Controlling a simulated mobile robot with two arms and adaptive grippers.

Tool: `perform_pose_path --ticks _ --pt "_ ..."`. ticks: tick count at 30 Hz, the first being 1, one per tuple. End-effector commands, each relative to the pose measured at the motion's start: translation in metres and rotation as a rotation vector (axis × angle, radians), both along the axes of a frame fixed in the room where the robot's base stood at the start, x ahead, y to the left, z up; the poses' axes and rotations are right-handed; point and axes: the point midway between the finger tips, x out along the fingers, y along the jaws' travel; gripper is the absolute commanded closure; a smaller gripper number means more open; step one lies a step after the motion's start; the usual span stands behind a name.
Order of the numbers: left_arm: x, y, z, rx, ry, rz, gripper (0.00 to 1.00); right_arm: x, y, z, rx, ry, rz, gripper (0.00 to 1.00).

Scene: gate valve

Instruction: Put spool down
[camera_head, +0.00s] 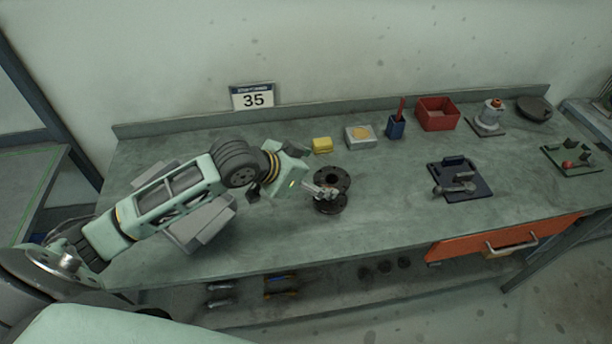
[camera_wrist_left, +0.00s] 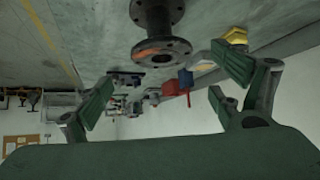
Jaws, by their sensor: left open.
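The spool (camera_head: 331,190) is a dark metal piece with a round flange at each end. It stands upright on the grey-green workbench (camera_head: 380,220), near the middle. It also shows in the left wrist view (camera_wrist_left: 160,47), at the top of the picture, beyond the fingers. My left gripper (camera_head: 319,190) is beside the spool on its left. In the left wrist view my left gripper (camera_wrist_left: 162,85) has its two green-padded fingers spread wide, with nothing held between them. My right gripper is not in view.
Behind the spool are a yellow block (camera_head: 322,144), a pale box with a round top (camera_head: 361,137) and a blue holder (camera_head: 395,128). A red bin (camera_head: 438,114) stands farther right. A dark plate with metal parts (camera_head: 460,180) lies to the right, past clear bench.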

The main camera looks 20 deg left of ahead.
Motion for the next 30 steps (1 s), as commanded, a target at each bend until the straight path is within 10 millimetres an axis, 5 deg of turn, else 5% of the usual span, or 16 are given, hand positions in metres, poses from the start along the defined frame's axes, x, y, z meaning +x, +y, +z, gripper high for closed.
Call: perform_pose_path --ticks 9,30 --pt "-0.024 0.013 0.024 0.001 0.002 0.0 0.13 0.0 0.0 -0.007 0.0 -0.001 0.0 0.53" --pt "-0.025 0.013 0.026 0.0 0.001 -0.001 0.13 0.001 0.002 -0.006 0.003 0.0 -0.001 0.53"
